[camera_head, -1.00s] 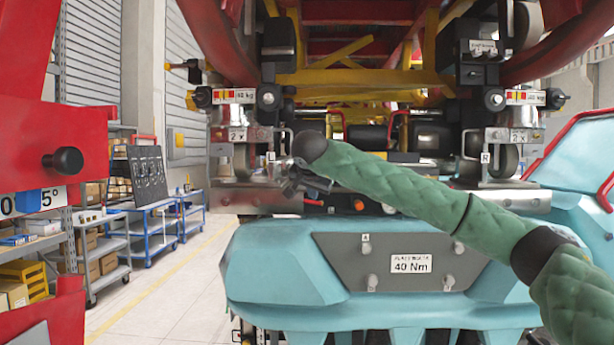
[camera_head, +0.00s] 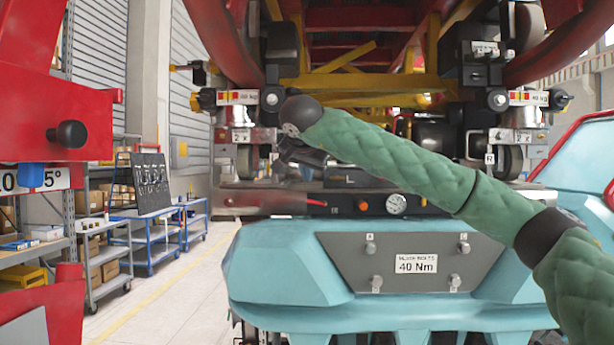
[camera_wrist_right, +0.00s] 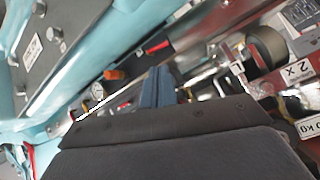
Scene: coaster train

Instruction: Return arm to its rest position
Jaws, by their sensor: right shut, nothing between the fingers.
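My right arm (camera_head: 395,165), in a green quilted sleeve, comes in from the right and reaches across the front of the coaster train. Its dark wrist (camera_head: 300,114) is in front of the left wheel assembly. My right gripper (camera_head: 308,172) hangs just below that wrist, small and partly hidden in the head view. In the right wrist view its blue fingers (camera_wrist_right: 156,88) are together with nothing between them. The train's teal body (camera_head: 275,270) is below the arm, with a grey plate (camera_head: 340,250) labelled 40 Nm. My left gripper is not in view.
A gauge (camera_head: 396,203) and an orange button (camera_head: 362,205) sit on the dark panel below my forearm. A red frame (camera_head: 60,120) stands close at left. Blue carts (camera_head: 160,225) and shelves are farther back. The floor (camera_head: 190,290) between is clear.

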